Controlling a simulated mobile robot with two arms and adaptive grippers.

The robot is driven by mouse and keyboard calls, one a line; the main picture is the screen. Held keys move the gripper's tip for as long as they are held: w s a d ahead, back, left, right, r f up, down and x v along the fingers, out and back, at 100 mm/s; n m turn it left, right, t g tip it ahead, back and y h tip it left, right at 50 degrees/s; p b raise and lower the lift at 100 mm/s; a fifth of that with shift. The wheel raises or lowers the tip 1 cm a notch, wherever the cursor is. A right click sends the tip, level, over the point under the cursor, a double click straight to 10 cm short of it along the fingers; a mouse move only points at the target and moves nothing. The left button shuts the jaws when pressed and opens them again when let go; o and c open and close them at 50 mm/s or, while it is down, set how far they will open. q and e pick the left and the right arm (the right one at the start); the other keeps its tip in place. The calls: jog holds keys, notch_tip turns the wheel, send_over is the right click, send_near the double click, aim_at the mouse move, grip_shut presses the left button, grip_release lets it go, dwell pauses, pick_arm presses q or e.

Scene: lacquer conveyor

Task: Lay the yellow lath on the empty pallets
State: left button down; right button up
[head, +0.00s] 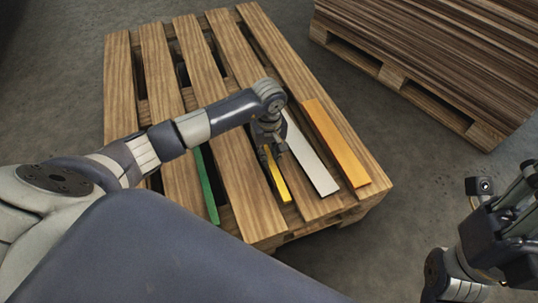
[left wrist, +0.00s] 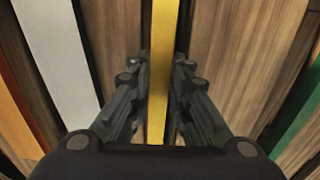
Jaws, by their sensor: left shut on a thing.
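The yellow lath (head: 283,187) is narrow and lies lengthwise along the slats of the near pallet (head: 188,200), between a white lath and a green lath. My left gripper (head: 271,152) is over it, shut on it, with its fingers pointing down. In the left wrist view the yellow lath (left wrist: 158,70) runs between the two fingers. I cannot tell whether the lath rests on the slats or is slightly above them. The arm hides its far part in the head view. My right gripper (head: 505,225) is at the right edge, over the floor, partly cut off.
The white lath (head: 312,160) and an orange lath (head: 335,143) lie to the right on the same pallet. The green lath (head: 207,188) lies to the left. A pallet stacked with brown boards (head: 440,45) stands at the upper right. Bare floor (head: 400,150) separates the pallets.

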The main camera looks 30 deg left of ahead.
pick_arm(q)
jog(key=shift+f, duration=0.1)
jog(key=c, duration=1.5)
grip_release()
